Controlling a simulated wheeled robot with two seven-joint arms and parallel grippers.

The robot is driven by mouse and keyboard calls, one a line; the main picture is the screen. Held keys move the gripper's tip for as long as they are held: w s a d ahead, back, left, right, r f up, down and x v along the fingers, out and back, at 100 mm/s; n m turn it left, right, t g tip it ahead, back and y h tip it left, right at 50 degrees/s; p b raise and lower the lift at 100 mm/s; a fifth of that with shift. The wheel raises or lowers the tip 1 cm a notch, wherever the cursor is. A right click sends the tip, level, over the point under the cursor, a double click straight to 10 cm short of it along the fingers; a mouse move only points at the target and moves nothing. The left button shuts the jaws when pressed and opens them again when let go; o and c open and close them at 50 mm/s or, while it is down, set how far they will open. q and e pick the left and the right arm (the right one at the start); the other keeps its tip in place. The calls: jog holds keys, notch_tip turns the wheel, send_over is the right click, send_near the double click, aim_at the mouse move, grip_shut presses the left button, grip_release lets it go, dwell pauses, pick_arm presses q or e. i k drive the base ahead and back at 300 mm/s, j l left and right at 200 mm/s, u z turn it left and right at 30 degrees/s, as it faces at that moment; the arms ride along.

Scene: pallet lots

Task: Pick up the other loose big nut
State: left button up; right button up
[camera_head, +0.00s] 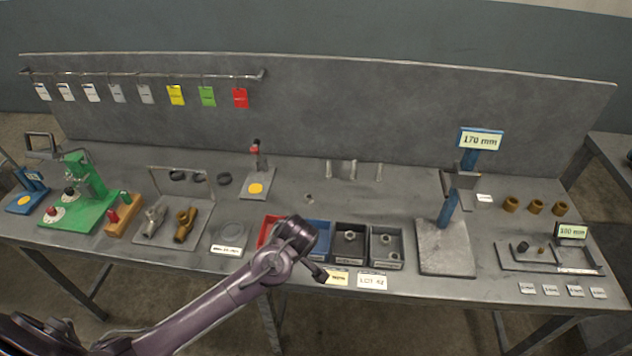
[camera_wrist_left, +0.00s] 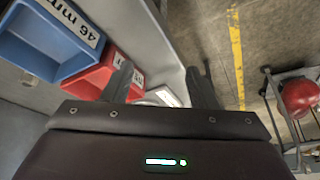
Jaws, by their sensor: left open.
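A small grey nut-like piece (camera_head: 309,198) lies loose on the bench behind the bins; it is too small to tell its size. Nuts sit in the two dark bins: one nut (camera_head: 350,237) in the left dark bin and one or more (camera_head: 386,240) in the right dark bin. My left gripper (camera_head: 318,272) is at the front edge of the bench, before the blue bin. In the left wrist view its fingers (camera_wrist_left: 164,84) are apart with no part between them. My right gripper is out of view.
A red bin (camera_head: 264,232) and a blue bin (camera_head: 318,226) are partly hidden by my left arm; both show in the left wrist view, blue (camera_wrist_left: 40,52) and red (camera_wrist_left: 88,76). A grey stand (camera_head: 445,245) with a blue post is to the right. Bare bench lies behind the bins.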

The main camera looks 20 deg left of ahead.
aim_at(309, 198)
jog(key=i, duration=0.95)
